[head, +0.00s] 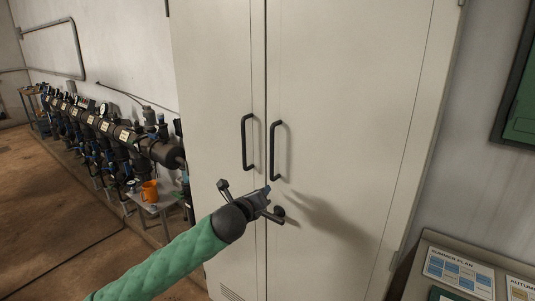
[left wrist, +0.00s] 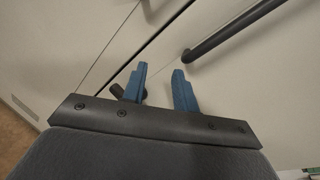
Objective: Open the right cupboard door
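The tall cream cupboard has a left door (head: 215,95) and a right door (head: 350,110), both looking shut along the middle seam. The right door's black bar handle (head: 274,150) stands beside the left door's black handle (head: 245,142). My left gripper (head: 271,203) is just below the right door's handle, in front of the seam. In the left wrist view its blue fingers (left wrist: 160,80) are apart with nothing between them. A black bar handle (left wrist: 230,33) passes beyond the fingertips at upper right. A dark knob (left wrist: 117,91) shows beside the left finger, partly hidden. My right gripper is out of view.
A row of dark pipes and valves (head: 105,130) runs along the left wall. An orange mug (head: 150,191) stands on a small table (head: 158,204) left of the cupboard. A sloped board with printed plans (head: 458,272) is at lower right, near the right door.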

